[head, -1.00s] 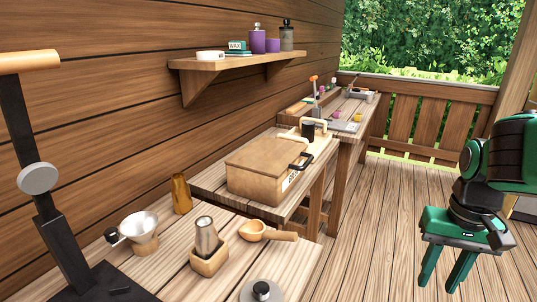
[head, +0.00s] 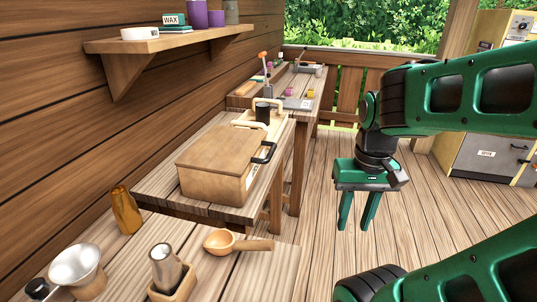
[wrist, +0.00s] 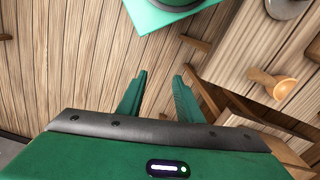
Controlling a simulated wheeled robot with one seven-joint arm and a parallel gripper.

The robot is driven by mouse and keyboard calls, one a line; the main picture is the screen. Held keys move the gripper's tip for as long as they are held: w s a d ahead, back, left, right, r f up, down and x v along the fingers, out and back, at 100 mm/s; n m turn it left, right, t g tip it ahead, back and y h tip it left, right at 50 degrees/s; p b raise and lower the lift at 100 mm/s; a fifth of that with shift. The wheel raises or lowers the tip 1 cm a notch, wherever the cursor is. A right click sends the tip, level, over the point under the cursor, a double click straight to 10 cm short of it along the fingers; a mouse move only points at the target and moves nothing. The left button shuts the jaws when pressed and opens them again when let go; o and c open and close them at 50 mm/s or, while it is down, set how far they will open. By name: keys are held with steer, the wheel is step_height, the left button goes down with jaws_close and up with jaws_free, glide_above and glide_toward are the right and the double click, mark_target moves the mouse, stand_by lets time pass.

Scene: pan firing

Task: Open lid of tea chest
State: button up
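The tea chest (head: 212,187) is a light wooden box on the middle table in the head view. Its flat lid (head: 222,153) is shut, and a black handle (head: 265,152) is at its right side with a pale label below. My gripper (head: 356,225) hangs to the right of the chest, apart from it, fingers pointing down over the floor. Its two fingers are spread with nothing between them. In the wrist view my gripper (wrist: 158,80) is also open and empty above floor planks; the chest cannot be made out there.
The near table holds a steel funnel (head: 78,270), a metal cup (head: 166,266), a wooden scoop (head: 220,241) and an amber vessel (head: 126,209). A wall shelf (head: 150,45) hangs above. A cabinet (head: 490,150) stands at far right. The floor (head: 320,180) beside the tables is clear.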

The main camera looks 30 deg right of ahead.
steer(key=w+a+f+t+y, duration=0.1)
steer(key=w+f+y, duration=0.25)
steer(key=w, duration=0.85)
steer(key=m+t+y, duration=0.3)
steer(key=t+y, duration=0.4)
steer(key=t, duration=0.3)
glide_toward(270, 151)
steer(key=x, duration=0.6)
steer(key=f+x, duration=0.1)
steer(key=x, duration=0.3)
jaws_close()
